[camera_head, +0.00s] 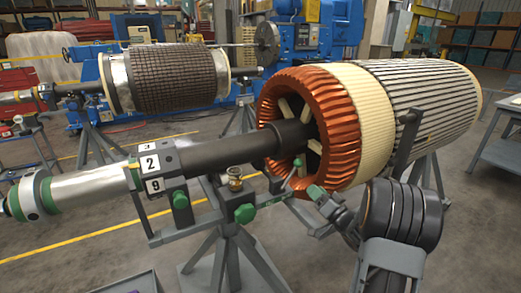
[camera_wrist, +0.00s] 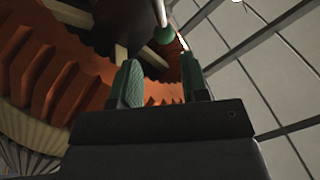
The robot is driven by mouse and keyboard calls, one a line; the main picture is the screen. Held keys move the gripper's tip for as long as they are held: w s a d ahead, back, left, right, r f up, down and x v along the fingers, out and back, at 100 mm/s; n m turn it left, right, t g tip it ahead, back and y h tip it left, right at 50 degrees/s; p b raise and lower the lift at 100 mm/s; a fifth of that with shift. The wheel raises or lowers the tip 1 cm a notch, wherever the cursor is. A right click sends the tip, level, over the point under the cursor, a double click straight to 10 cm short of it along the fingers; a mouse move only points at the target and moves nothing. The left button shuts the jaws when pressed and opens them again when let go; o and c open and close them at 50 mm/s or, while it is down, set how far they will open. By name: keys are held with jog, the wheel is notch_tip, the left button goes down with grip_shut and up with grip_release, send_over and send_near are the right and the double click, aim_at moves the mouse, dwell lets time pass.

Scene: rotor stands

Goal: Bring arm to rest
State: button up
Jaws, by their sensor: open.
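My gripper (camera_head: 315,191) is low in front of the large rotor's copper end winding (camera_head: 368,125), reached by my dark arm from the lower right. In the wrist view my gripper (camera_wrist: 163,82) shows two green-padded fingers, apart with nothing between them. A small green ball knob (camera_head: 299,161) on a thin lever stands just above and left of the fingertips in the head view. The green ball (camera_wrist: 164,35) also shows beyond the fingertips in the wrist view, apart from them. The copper winding (camera_wrist: 75,75) fills the wrist view's left side.
The rotor's shaft (camera_head: 225,150) rests on a grey stand (camera_head: 228,245) with number plates 2 and 9 and green knobs. A small brass-and-glass cup (camera_head: 235,178) sits on it. A second rotor (camera_head: 170,78) stands behind. A grey table (camera_head: 502,145) is at right.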

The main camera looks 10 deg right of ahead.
jog(key=s+a+r+g+h+p, duration=0.2)
jog(key=a+r+g+h+p, duration=0.4)
jog(key=h, duration=0.3)
jog(key=s+a+r+n+g+y+p, duration=0.1)
jog(key=s+a+g, duration=0.4)
jog(key=s, duration=0.5)
jog(key=s+a+r+n+g+y+p, duration=0.1)
jog(key=s+a+g, duration=0.3)
jog(key=s, duration=0.6)
jog(key=shift+s+a+n+g, duration=0.25)
jog(key=shift+a+n+g, duration=0.15)
jog(key=shift+a+n, duration=0.45)
jog(key=shift+a, duration=0.15)
